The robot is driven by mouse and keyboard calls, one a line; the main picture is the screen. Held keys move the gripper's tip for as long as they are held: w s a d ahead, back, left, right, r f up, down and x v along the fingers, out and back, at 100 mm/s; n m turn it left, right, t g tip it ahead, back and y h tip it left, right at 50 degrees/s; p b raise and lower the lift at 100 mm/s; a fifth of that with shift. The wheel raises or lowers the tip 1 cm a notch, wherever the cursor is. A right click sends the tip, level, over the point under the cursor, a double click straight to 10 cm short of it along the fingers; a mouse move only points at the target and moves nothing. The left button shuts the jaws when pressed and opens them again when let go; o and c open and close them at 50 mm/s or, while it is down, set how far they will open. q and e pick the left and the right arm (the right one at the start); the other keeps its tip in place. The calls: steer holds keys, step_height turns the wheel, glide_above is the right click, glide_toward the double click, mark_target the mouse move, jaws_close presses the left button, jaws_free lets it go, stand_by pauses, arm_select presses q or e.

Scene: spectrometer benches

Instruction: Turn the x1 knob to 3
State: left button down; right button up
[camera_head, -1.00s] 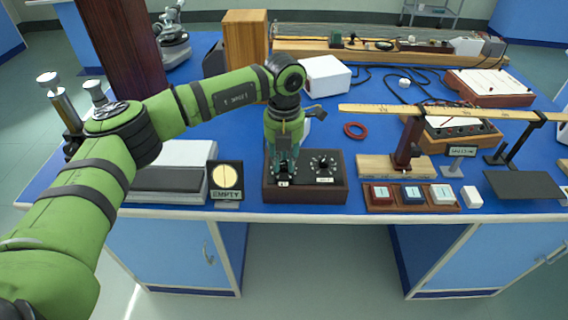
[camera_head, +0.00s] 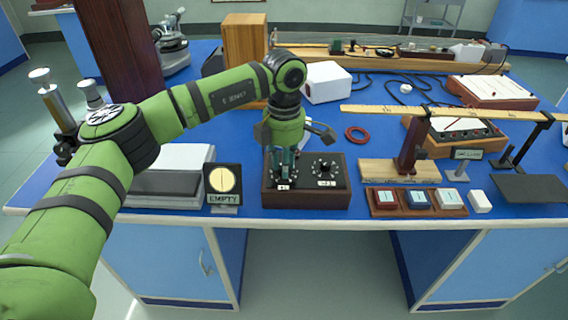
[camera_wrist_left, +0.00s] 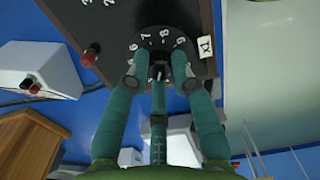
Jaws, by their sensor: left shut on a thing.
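A dark box (camera_head: 306,199) with two dial knobs stands at the front edge of the blue bench. Its left dial is largely covered by my left gripper (camera_head: 284,178), which points down and is shut on the x1 knob. In the left wrist view, the fingers (camera_wrist_left: 160,80) close around the x1 knob (camera_wrist_left: 158,55). Its black dial shows white numerals including 6, 7, 8 and 9, beside an X1 label (camera_wrist_left: 205,46). The knob's pointer setting cannot be made out. The second knob (camera_head: 324,168) is free, to the right. My right gripper is not in view.
An EMPTY sign (camera_head: 223,184) stands close left of the box, beside a grey-and-white case (camera_head: 165,186). A red ring (camera_head: 356,133) lies behind on clear bench.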

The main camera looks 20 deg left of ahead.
arm_select(q)
steer(key=shift+m, duration=0.9)
steer(key=c, duration=1.1)
jaws_free()
steer(key=shift+o, duration=0.2)
steer(key=shift+r, duration=0.1)
step_height(320, 180, up, 12)
